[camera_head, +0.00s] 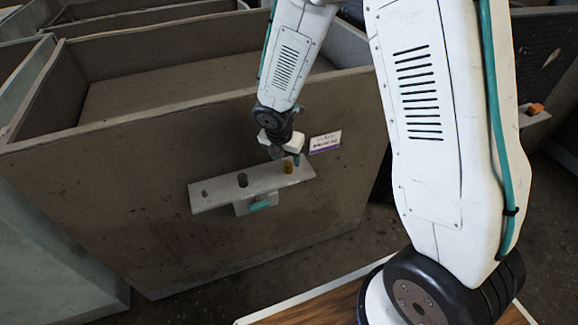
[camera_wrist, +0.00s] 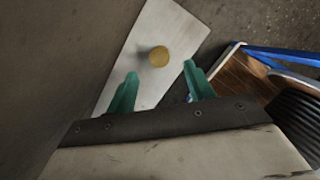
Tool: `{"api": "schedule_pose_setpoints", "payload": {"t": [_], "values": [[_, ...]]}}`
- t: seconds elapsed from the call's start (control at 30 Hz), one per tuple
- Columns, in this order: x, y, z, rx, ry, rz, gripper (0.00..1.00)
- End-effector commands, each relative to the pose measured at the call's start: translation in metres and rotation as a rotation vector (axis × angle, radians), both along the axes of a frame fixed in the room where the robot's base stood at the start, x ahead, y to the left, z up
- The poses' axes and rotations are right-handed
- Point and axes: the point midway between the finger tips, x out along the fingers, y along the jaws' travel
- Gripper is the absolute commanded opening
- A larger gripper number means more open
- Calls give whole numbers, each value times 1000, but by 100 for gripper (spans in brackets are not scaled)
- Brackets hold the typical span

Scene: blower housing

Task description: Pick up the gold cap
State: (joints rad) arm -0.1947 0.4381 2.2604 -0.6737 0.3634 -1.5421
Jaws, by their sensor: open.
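The gold cap (camera_wrist: 159,56) is small and round and sits on a pale shelf plate (camera_wrist: 171,22), seen from above in the wrist view. In the head view the cap (camera_head: 288,166) stands near the right end of the plate (camera_head: 220,192). My gripper (camera_wrist: 160,88) is open, with its two teal fingers apart and nothing between them. The cap lies just beyond the fingertips in the wrist view, roughly centred between them. In the head view my gripper (camera_head: 284,157) is close by the cap; its fingertips are partly hidden.
The plate juts from a large grey-brown housing wall (camera_head: 120,190) and has two dark holes at its left and middle. A teal piece (camera_head: 260,203) sits under the plate. A white label (camera_head: 325,142) is on the wall close to my gripper. An orange block (camera_head: 535,109) lies far right.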

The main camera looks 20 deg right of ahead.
Motion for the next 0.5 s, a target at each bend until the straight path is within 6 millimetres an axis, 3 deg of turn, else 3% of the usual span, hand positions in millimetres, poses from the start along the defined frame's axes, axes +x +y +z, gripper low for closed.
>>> {"api": "schedule_pose_setpoints", "payload": {"t": [0.3,0.5], "values": [[12,-14,-41,0,3,-4,53],[15,-15,-50,1,1,-4,53]]}}
